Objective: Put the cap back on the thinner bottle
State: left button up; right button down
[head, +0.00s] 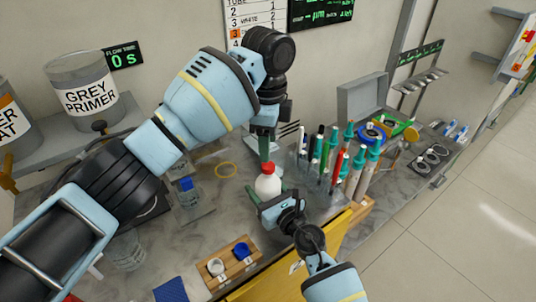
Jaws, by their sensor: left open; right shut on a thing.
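A small white bottle (268,187) stands upright near the middle of the head view, with a red cap (268,169) on its top. I cannot tell whether the cap is fully seated. My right gripper (267,198) is shut on the bottle's lower body, its arm coming from the lower right. My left gripper (264,150) is open and points down just above the cap. Its fingers look clear of the cap, but the gap is hard to judge. A clear bottle with a blue top (187,191) stands to the left.
A wooden block (233,263) holds a white and a blue round part at the front. Several pens and coloured rods (335,160) crowd the right side. A clear beaker (126,252) stands at the left, below my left arm.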

pick_arm(q)
notch_tip(320, 180, up, 6)
dwell(0.5)
pick_arm(e)
jog(key=shift+c, duration=1.8)
grip_release()
jog(key=p+v, duration=0.1)
jog(key=v, duration=0.5)
jog(key=shift+s+d+r, duration=0.1)
jog(key=shift+s+d, duration=0.05)
jog(key=shift+s, duration=0.1)
jog(key=shift+s+d, duration=0.3)
jog(key=shift+s, duration=0.25)
pick_arm(q)
jog(key=r, duration=0.3)
jog(key=shift+s+r, duration=0.25)
jog(key=shift+r, duration=0.15)
